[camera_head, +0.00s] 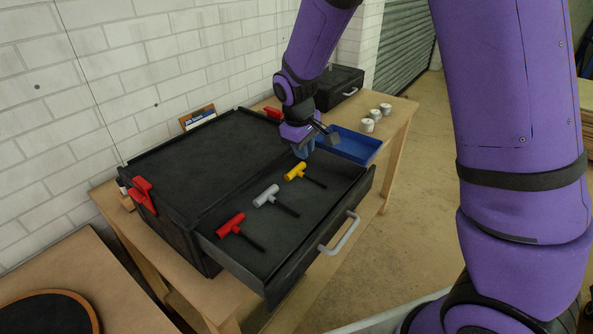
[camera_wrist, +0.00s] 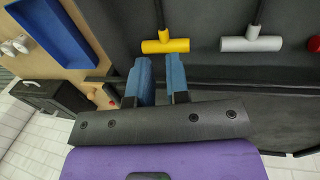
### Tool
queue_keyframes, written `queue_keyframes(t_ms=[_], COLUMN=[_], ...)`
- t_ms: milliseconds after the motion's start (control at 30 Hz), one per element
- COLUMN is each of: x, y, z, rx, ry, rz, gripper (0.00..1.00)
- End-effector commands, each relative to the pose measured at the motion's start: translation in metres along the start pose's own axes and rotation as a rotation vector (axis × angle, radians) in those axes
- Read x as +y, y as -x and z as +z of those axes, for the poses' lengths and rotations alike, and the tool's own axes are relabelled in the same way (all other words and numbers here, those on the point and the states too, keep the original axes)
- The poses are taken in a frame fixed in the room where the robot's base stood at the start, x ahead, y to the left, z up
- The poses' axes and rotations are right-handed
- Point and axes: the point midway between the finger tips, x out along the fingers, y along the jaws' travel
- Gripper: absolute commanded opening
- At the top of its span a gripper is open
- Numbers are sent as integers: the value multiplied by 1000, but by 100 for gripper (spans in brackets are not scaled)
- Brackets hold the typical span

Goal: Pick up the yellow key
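The yellow key (camera_head: 295,171) is T-shaped with a yellow handle and a dark shaft. It lies in the open drawer (camera_head: 318,214) of the black chest, at the far end of a row. In the wrist view the yellow key (camera_wrist: 166,46) lies just beyond my fingertips, its shaft pointing away. My gripper (camera_head: 305,150) is above the drawer's back edge, near the yellow handle. In the wrist view my gripper (camera_wrist: 161,62) shows two blue fingers apart with nothing between them. A grey key (camera_head: 266,196) and a red key (camera_head: 231,224) lie beside the yellow one.
A blue tray (camera_head: 375,141) stands on the wooden table right of the chest, with several white cylinders (camera_head: 368,124) behind it. A black case (camera_head: 345,82) is at the back. The drawer handle (camera_head: 341,235) juts out in front. A red clamp-like part (camera_head: 143,192) is at the chest's left side.

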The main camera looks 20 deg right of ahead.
Motion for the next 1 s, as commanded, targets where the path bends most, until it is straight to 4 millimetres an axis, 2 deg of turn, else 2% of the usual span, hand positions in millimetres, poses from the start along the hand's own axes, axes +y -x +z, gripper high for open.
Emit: queue_keyframes(t_ms=[200, 467, 700, 833, 1000], x=[0, -1, -2, -2, -2], y=[-33, -50, -83, -93, -95], z=[1, 2, 6, 5, 5], rx=[-3, -3, -3, -2, 0], ry=[0, 0, -2, -2, -1], rz=[-1, -1, -1, -1, 0], gripper=[16, 16, 16, 16, 16])
